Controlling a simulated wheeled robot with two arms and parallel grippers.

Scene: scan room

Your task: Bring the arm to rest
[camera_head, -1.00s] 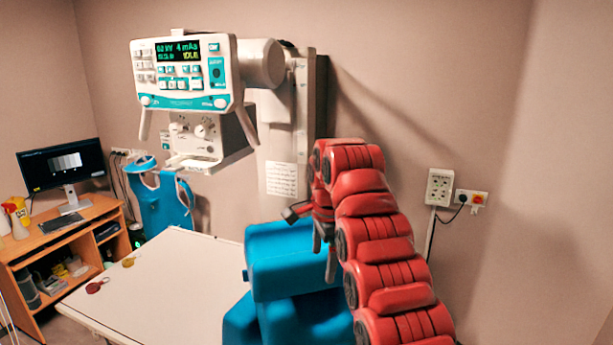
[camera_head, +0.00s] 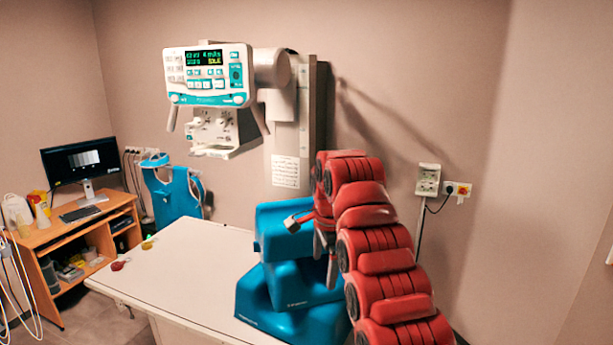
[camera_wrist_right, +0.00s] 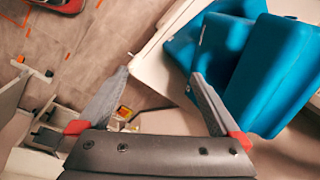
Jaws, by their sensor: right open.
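My right arm (camera_head: 375,235) is red and segmented and rises from the bottom right of the head view, bent over at the top. Its gripper (camera_head: 328,268) hangs down in front of the blue positioning blocks (camera_head: 285,275), partly hidden by the arm. In the right wrist view my right gripper (camera_wrist_right: 160,92) has its two grey fingers wide apart with nothing between them. The blue blocks (camera_wrist_right: 245,65) lie beyond the right finger; I cannot tell whether they touch it. My left gripper is not in view.
A white table (camera_head: 190,270) carries the blocks and small red and yellow items. The X-ray unit (camera_head: 210,75) hangs over its far side. A wooden desk (camera_head: 75,235) with a monitor (camera_head: 82,162) stands left. A wall socket (camera_head: 428,180) is right of my arm.

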